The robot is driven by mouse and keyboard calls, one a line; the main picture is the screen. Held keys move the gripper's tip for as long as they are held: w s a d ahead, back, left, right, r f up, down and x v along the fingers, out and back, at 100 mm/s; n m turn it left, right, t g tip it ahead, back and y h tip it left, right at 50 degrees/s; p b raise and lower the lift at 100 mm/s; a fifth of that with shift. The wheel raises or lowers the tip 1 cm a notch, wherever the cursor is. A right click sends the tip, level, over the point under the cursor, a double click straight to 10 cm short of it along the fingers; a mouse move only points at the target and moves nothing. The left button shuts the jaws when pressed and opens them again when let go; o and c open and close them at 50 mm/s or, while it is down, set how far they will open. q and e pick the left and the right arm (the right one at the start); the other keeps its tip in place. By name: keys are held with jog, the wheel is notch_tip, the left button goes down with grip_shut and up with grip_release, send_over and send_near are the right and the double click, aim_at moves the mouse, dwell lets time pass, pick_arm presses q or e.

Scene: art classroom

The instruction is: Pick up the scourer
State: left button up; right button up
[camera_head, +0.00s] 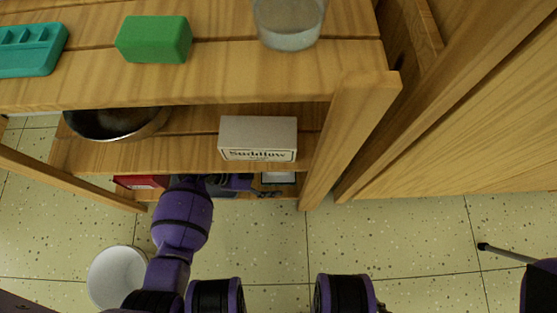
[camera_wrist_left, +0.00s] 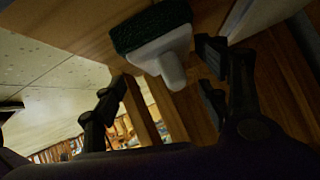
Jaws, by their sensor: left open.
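The scourer, with a dark green pad and a pale handle (camera_wrist_left: 165,55), shows in the left wrist view. Its handle points toward my left gripper (camera_wrist_left: 160,88), which is open with its fingers apart on either side of the handle's line. I see no finger touching it. In the head view my left gripper (camera_head: 240,183) reaches in at the lower shelf, partly hidden under the shelf above. I cannot make out the scourer there.
A white box (camera_head: 258,139) and a dark bowl (camera_head: 115,123) stand on the middle shelf, just above my left gripper. A green block (camera_head: 153,39), a teal tray (camera_head: 30,62) and a glass jar (camera_head: 290,25) are on top. A white bin (camera_head: 117,275) stands on the floor.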

pick_arm(q)
jog(key=c, duration=1.2)
jog(key=shift+s, duration=0.1)
jog(key=shift+c, duration=0.4)
